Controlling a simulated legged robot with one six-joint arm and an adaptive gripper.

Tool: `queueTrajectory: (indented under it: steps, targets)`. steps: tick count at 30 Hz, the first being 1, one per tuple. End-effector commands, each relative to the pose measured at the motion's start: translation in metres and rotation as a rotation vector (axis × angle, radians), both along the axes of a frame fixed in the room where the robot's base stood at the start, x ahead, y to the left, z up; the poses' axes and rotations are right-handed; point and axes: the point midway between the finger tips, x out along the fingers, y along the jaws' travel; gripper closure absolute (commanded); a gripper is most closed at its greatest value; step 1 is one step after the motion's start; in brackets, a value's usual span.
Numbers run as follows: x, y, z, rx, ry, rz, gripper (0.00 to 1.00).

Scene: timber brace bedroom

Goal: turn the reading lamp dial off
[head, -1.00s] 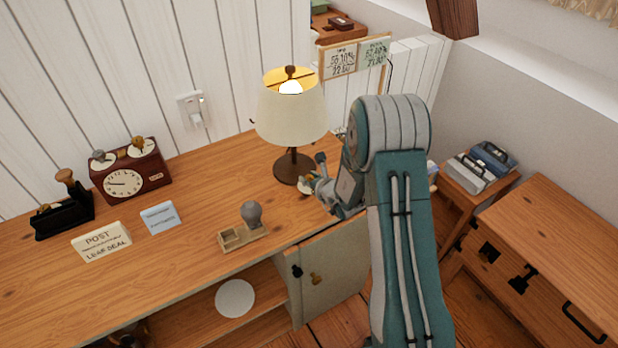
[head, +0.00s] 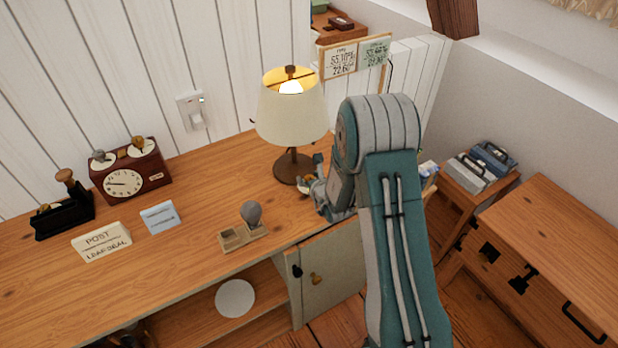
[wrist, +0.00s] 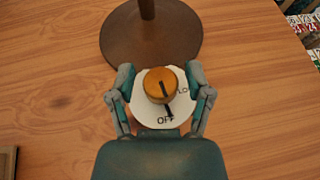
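The reading lamp (head: 291,115) stands on the desk, its bulb glowing under the cream shade. Its round brown base (wrist: 150,40) shows at the top of the wrist view. The dial is an orange knob (wrist: 159,85) on a white disc (wrist: 145,113), just in front of the base. The disc reads "OFF" at its near edge and "LO" at right. The knob's dark pointer line points towards "OFF". My gripper (wrist: 160,76) is open, with one finger on each side of the knob and visible gaps between. In the head view my arm partly hides the dial.
A wall switch (head: 192,112) is behind. The desk's front edge lies below my gripper.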

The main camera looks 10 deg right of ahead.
Motion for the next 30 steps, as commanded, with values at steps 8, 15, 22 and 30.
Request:
queueTrajectory:
  steps: [8,15,22,30]
  targets:
    - [-0.001,0.0,0.0,0.0,0.0,0.0,0.23]
    - [-0.014,-0.003,0.006,0.001,0.0,-0.001,0.23]
    - [-0.057,-0.01,0.024,0.001,0.001,-0.003,0.23]
    - [-0.099,-0.017,0.041,-0.001,0.001,-0.001,0.23]
